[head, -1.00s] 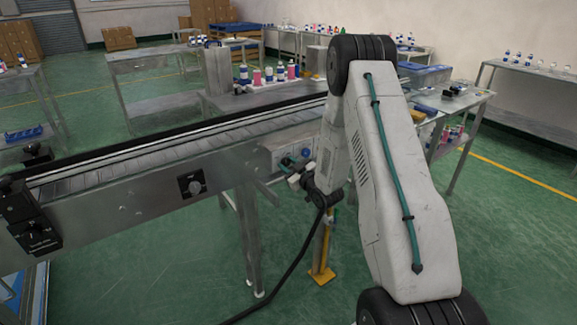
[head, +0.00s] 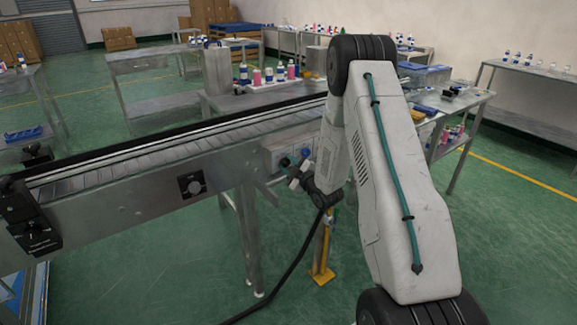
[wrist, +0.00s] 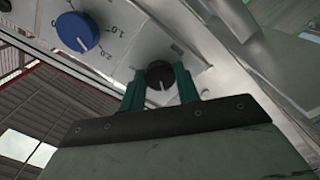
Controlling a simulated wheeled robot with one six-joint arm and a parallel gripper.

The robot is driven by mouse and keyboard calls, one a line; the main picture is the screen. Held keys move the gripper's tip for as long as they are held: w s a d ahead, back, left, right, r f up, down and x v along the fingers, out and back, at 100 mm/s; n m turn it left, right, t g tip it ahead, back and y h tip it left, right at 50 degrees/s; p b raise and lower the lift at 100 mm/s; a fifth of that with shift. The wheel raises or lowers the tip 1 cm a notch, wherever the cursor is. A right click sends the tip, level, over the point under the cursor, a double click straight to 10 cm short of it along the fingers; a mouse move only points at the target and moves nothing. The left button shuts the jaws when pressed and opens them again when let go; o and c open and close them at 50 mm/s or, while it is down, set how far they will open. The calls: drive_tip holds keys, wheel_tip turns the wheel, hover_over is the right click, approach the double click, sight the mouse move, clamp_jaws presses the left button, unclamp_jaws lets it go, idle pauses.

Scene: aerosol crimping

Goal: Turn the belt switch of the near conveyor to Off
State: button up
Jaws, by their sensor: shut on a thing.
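A black rotary knob (wrist: 160,73) with a pale pointer line sits on the grey control box in the wrist view. My gripper (wrist: 160,84) has its green fingers on either side of this knob and is shut on it. The knob's pointer aims roughly down in that picture. A blue dial (wrist: 77,31) with a number scale is on the same box, up and left of the knob. In the head view, my gripper (head: 292,171) is at the control box (head: 275,160) on the side of the near conveyor (head: 130,205). The knob is too small to make out there.
Another dark switch plate (head: 191,187) is on the conveyor's side, left of the box. A black cable (head: 290,265) hangs below my wrist. A steel table (head: 235,100) with bottles stands behind the conveyor. The green floor in front is open.

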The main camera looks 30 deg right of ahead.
idle(0.3)
drive_tip(key=o, duration=1)
drive_tip(key=shift+s, duration=0.1)
drive_tip(key=s, duration=0.7)
drive_tip(key=shift+s+d, duration=0.1)
drive_tip(key=shift+s, duration=0.2)
